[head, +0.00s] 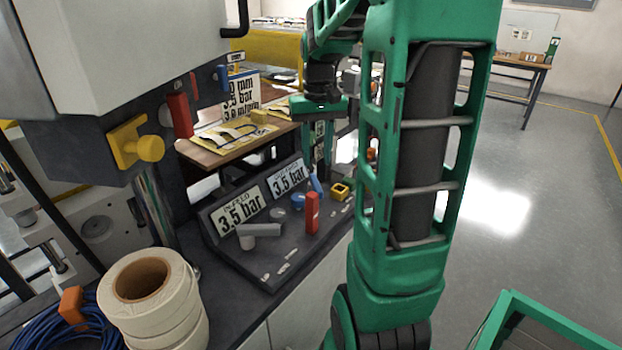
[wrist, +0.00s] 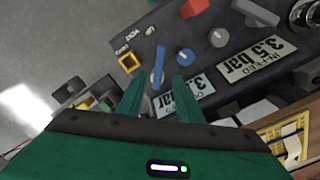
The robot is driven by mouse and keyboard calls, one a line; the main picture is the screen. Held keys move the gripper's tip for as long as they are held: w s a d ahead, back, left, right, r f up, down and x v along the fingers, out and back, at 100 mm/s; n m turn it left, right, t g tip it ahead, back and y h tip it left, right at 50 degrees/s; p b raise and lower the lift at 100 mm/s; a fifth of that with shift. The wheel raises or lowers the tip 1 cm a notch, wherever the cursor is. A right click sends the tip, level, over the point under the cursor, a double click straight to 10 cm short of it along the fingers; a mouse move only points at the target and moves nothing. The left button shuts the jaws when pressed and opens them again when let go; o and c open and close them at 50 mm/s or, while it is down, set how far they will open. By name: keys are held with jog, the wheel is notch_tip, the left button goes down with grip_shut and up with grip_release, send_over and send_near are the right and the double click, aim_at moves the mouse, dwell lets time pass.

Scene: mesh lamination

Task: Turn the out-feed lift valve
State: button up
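A blue lever handle (head: 316,184) stands on the dark sloped control panel (head: 262,268), close to the right-hand 3.5 bar sign (head: 288,178). The wrist view also shows the blue lever (wrist: 158,65), with this sign (wrist: 190,97) partly hidden by a finger. My gripper (head: 320,163) is above this part of the panel, fingers pointing down. In the wrist view, my gripper (wrist: 158,83) is open, and the lever's near end appears between the fingertips. I see no clear contact; the height gap is hard to judge.
A blue knob (head: 298,201), red lever (head: 312,212), grey lever (head: 246,234) and yellow square-framed part (head: 340,191) are close by on the panel. A wooden shelf (head: 205,155) is behind. White tape rolls (head: 185,295) stand at left.

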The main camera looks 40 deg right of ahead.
aim_at(316, 184)
notch_tip(316, 184, down, 8)
jog(key=shift+r, duration=0.1)
dwell(0.4)
grip_shut()
